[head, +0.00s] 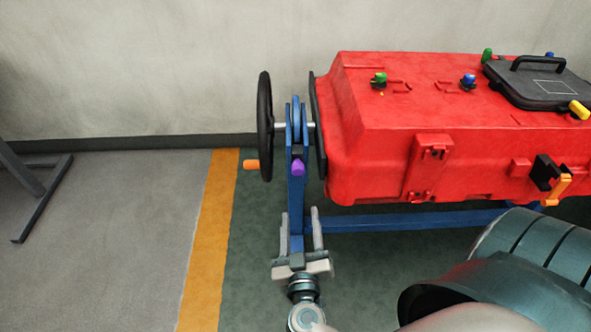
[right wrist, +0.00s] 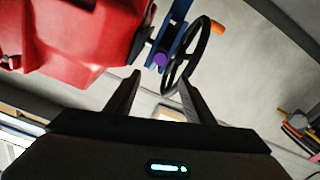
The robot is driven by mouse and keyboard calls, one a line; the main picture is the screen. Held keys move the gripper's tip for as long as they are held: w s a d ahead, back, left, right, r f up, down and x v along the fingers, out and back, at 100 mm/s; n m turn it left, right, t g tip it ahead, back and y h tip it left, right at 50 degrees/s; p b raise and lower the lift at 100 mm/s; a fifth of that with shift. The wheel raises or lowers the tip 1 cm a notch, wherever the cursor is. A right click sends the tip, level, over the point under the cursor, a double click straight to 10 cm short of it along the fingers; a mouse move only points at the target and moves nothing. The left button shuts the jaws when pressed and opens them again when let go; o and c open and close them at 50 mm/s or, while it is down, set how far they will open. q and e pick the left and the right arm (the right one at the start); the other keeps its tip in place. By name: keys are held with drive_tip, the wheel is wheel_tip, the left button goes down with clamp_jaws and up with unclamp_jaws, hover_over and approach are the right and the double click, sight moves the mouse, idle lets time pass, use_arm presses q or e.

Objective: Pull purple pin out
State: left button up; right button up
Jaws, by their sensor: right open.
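The purple pin (head: 298,168) sits in the blue stand (head: 296,195), just below the wheel axle, between the black handwheel and the red tank. It also shows in the right wrist view (right wrist: 160,59), ahead of and between the finger directions. My right gripper (head: 301,212) is open and empty, with its fingers pointing up toward the pin from below in the head view. In the right wrist view its two fingers (right wrist: 158,88) are spread apart, and the pin lies beyond their tips, not touched. My left gripper is not in view.
The black handwheel (head: 265,126) with an orange handle (head: 251,164) stands left of the pin. The red tank (head: 385,140) fills the right, with an orange lever (head: 558,188) on its side.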

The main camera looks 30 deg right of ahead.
sight(298, 172)
drive_tip(key=p+x, duration=0.4)
drive_tip(key=x, duration=1.2)
drive_tip(key=shift+w+p, duration=0.15)
drive_tip(key=shift+p, duration=0.2)
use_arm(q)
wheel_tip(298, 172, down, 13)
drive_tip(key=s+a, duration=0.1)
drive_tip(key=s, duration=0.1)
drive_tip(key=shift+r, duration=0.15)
use_arm(e)
drive_tip(key=shift+w+d, duration=0.3)
drive_tip(key=shift+w, duration=0.2)
